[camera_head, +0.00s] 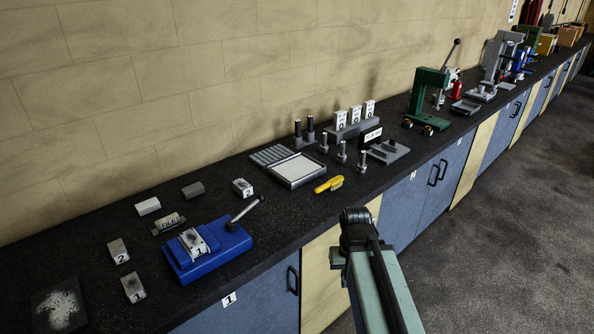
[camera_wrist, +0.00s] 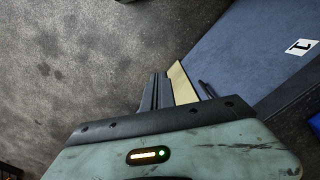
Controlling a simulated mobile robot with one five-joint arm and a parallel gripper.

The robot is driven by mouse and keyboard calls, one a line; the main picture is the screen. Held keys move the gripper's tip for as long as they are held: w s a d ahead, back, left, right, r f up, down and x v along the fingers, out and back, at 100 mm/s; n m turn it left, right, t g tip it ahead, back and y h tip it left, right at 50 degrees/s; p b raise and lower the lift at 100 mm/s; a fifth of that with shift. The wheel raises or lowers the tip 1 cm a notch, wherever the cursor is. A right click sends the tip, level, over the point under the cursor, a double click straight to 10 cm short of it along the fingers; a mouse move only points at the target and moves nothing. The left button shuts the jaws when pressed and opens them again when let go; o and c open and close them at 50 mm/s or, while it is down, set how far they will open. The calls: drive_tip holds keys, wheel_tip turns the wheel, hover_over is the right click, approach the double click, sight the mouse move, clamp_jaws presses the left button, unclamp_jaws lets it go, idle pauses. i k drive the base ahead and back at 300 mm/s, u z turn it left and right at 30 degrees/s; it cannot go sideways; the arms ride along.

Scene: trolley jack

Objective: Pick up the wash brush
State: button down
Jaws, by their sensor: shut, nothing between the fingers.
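In the head view my arm is in front of the bench, below and right of the brush. The fingers cannot be made out there.
The tray (camera_head: 297,171) is behind the brush. Upright bolts (camera_head: 341,151) stand to its right. A blue vise (camera_head: 205,249) is to the left and a green press (camera_head: 428,100) further right. Bare worktop lies between vise and brush. The floor (camera_head: 500,240) beside the bench is clear.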

sight(334, 183)
drive_tip(key=u, duration=4.15)
drive_tip(key=k, duration=2.8)
drive_tip(key=z, duration=1.2)
drive_tip(key=i, duration=0.7)
drive_tip(key=z, duration=0.05)
